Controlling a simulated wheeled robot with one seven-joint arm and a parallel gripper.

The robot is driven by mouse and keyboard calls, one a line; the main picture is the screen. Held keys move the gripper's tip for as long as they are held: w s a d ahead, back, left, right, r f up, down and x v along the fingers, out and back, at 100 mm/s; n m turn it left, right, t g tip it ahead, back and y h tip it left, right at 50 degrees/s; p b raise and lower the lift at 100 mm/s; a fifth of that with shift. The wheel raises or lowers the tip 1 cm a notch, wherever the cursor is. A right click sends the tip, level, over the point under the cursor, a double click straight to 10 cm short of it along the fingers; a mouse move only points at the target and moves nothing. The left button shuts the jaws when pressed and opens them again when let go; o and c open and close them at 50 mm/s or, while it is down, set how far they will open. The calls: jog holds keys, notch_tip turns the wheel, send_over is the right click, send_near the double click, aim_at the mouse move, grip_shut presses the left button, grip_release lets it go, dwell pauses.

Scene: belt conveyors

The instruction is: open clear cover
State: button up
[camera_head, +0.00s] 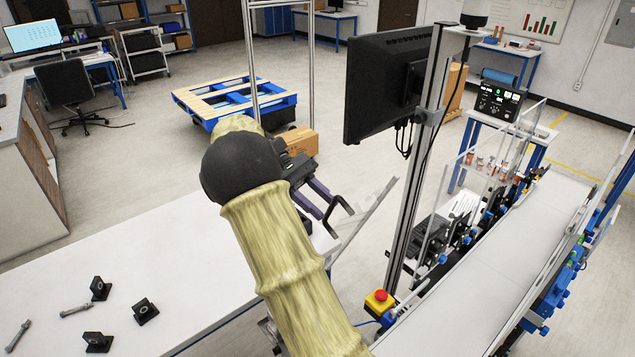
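A clear cover (362,222) appears as a see-through panel with a pale grey edge, tilted at the near left end of the conveyor, left of the monitor post. A dark bracket-like handle (338,212) shows at its left side. My gripper (328,207) is right beside this handle, its two purplish fingers apart with a gap between them. I cannot tell whether the fingers touch the handle. My arm hides part of the near side of the cover and the table edge.
The belt conveyor (500,255) runs along the right. A black monitor (387,82) hangs on a tall post close to my gripper. A red emergency button (380,296) sits by the belt. Black blocks (146,311) and bolts lie on the white table (190,260), otherwise clear.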

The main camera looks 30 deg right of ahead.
jog(key=shift+r, duration=0.15)
notch_tip(320, 180, up, 10)
jog(key=f, duration=0.1)
send_over(335, 197)
jog(key=w+a, duration=0.1)
jog(key=w, duration=0.4)
jog(key=shift+s+r, duration=0.2)
jog(key=shift+r, duration=0.05)
dwell(0.3)
jog(key=shift+f, duration=0.2)
dwell(0.5)
jog(key=shift+f, duration=2.25)
jog(key=shift+r, duration=0.15)
